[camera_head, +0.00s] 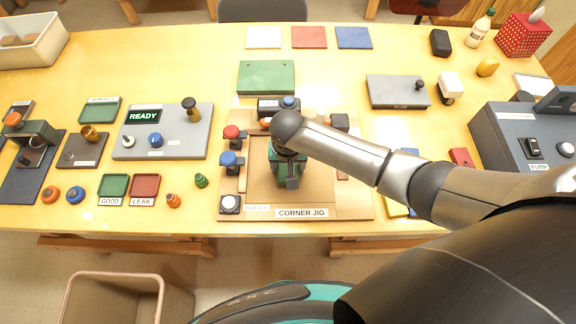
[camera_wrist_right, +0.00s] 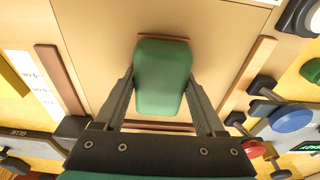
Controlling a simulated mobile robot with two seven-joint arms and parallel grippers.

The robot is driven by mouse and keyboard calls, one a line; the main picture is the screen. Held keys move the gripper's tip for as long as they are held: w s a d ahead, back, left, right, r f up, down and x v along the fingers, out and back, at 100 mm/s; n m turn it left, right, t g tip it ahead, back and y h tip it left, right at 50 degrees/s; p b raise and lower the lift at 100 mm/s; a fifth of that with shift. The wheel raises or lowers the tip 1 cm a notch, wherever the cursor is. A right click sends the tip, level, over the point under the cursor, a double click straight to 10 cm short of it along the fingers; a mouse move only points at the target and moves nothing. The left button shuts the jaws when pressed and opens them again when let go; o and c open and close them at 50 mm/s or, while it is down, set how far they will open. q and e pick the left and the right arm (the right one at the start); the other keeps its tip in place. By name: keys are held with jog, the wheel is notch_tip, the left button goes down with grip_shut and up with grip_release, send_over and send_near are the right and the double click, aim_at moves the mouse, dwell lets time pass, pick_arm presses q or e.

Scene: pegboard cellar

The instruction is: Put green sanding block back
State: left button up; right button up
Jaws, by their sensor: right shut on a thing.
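The green sanding block (camera_wrist_right: 163,78) is between the two fingers of my right gripper (camera_wrist_right: 162,82) in the right wrist view. The fingers press on its sides. In the head view my right gripper (camera_head: 287,178) is over the middle of the tan corner jig (camera_head: 302,202), and the arm and gripper hide most of the block. The wrist view shows the tan jig surface and thin brown strips around the block. I cannot tell whether the block touches the surface. My left gripper is not in view.
Red (camera_head: 231,132) and blue (camera_head: 228,159) knobs line the jig's left side. A green plate (camera_head: 266,77) lies behind it. A grey glue stand (camera_head: 397,91) is at back right, a grey pump box (camera_head: 525,138) at far right. Green and red trays (camera_head: 145,186) sit left.

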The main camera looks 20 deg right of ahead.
jog(key=shift+f, duration=0.1)
jog(key=o, duration=1.3)
jog(key=r+p, duration=0.1)
jog(key=r, duration=0.3)
jog(key=s+r+p, duration=0.1)
jog(key=r, duration=0.3)
jog(key=r+p, duration=0.1)
jog(key=r, duration=0.3)
jog(key=shift+s+a+r, duration=0.1)
jog(key=shift+s+a, duration=0.15)
jog(key=shift+s, duration=0.1)
